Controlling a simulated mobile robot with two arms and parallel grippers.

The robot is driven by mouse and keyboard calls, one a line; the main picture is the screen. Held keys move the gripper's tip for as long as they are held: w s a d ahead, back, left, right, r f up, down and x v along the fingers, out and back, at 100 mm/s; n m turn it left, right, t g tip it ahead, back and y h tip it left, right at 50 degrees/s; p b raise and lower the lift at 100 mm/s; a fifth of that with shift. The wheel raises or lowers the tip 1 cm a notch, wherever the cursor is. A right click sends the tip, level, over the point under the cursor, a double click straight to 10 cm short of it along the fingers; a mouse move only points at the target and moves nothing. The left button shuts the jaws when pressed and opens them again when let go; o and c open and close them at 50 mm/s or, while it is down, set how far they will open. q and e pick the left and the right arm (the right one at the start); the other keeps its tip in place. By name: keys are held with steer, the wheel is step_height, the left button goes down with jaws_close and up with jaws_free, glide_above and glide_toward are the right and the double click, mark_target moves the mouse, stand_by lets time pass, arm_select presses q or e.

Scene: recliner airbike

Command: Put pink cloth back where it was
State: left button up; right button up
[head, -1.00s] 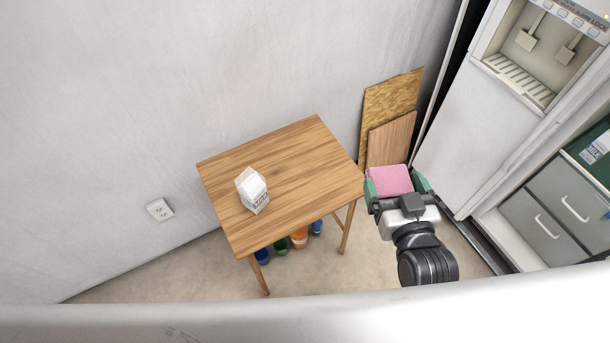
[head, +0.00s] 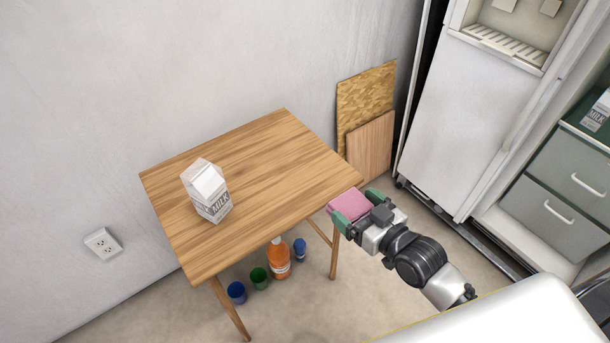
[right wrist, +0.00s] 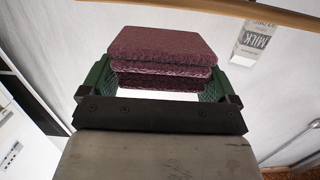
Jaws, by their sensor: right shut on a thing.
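The pink cloth (head: 348,203) is folded into a thick square pad. My right gripper (head: 362,208) is shut on it, with a green finger on either side, near the right corner of the wooden table (head: 262,150). In the right wrist view the folded cloth (right wrist: 160,50) shows dark pink, in stacked layers between the green fingers (right wrist: 155,85). From the head view I cannot tell whether the cloth touches the table edge. My left gripper is not in view.
A milk carton (head: 207,190) stands on the table's left part; the rest of the top is clear. Cups and an orange bottle (head: 278,260) stand on the floor below. Two boards (head: 366,110) lean on the wall. An open fridge (head: 465,110) is at right.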

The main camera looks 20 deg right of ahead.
steer(key=b, duration=0.1)
glide_above(308, 175)
steer(key=f+v, duration=0.1)
steer(key=v, duration=0.3)
steer(key=shift+w+a+r, duration=0.1)
steer(key=shift+r, duration=0.15)
steer(key=x, duration=0.4)
steer(key=shift+w+r+b, duration=0.1)
steer(key=shift+r+b, duration=0.15)
steer(key=shift+b, duration=0.15)
steer(key=shift+f, duration=0.7)
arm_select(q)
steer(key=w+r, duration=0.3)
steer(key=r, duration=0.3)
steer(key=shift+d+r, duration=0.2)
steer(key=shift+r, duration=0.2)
arm_select(e)
steer(key=shift+s, duration=0.25)
steer(key=shift+f, duration=0.1)
steer(key=o, duration=0.5)
steer(key=shift+c, duration=0.2)
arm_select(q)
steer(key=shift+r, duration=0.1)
arm_select(e)
steer(key=shift+o, duration=0.4)
